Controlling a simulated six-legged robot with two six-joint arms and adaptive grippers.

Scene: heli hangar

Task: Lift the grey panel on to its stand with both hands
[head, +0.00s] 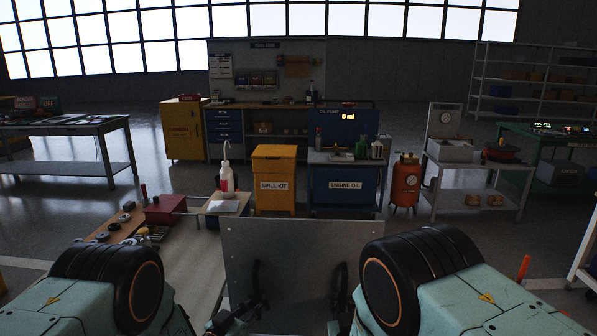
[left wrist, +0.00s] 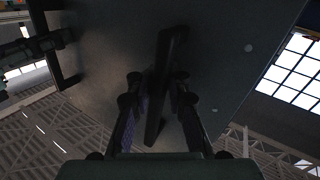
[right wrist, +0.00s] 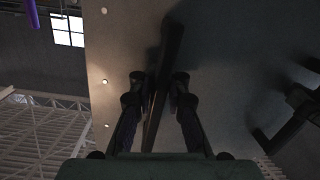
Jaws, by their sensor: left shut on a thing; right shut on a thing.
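The grey panel (head: 300,245) stands roughly upright in front of me in the head view, between my two arms. It has two dark bar handles on the side facing me. My left gripper (head: 252,308) is shut on the left handle (left wrist: 170,60), which runs between its fingers in the left wrist view. My right gripper (head: 341,312) is shut on the right handle (right wrist: 168,55), likewise between its fingers in the right wrist view. The panel also fills much of the left wrist view (left wrist: 215,50) and right wrist view (right wrist: 125,45). I cannot make out the stand.
A low bench with a dark red box (head: 165,210) and small parts lies left of the panel. A white bottle (head: 226,178) stands behind it. A yellow spill kit bin (head: 273,180), blue engine oil cabinet (head: 345,187) and orange tank (head: 405,183) stand beyond. Floor shows to the right.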

